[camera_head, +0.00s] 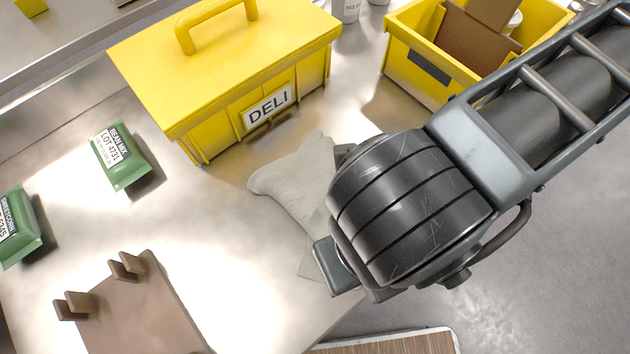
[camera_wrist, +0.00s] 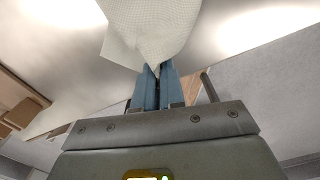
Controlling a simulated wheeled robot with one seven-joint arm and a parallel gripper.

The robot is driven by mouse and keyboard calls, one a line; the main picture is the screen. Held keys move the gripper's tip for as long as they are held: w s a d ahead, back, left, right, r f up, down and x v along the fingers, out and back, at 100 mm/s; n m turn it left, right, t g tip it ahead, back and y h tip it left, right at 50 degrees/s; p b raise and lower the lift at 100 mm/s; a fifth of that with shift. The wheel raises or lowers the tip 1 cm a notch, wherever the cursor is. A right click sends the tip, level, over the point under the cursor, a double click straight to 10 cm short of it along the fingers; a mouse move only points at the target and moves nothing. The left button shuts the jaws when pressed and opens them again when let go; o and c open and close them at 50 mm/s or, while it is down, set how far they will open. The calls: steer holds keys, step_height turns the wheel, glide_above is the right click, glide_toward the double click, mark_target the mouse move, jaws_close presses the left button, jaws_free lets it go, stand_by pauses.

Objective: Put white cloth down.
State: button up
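The white cloth (camera_head: 291,178) shows in the head view as a crumpled, greyish-white piece left of my arm's end, in front of the yellow DELI box. Part of it is hidden behind my wrist. In the wrist view, the cloth (camera_wrist: 150,30) spreads out beyond my gripper (camera_wrist: 158,82). The blue fingers are close together, with a pinched fold of the cloth between their tips. I cannot tell how far the cloth is above the metal counter (camera_head: 215,235).
The yellow DELI box (camera_head: 225,70) stands behind the cloth. An open yellow bin (camera_head: 405,70) holding cardboard is at the back right. Green packets (camera_head: 120,158) lie at left. A brown stand (camera_head: 140,310) is at front left. The counter between them is bare.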

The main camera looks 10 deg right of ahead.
steer(key=o, duration=0.8)
steer(key=shift+r, duration=0.1)
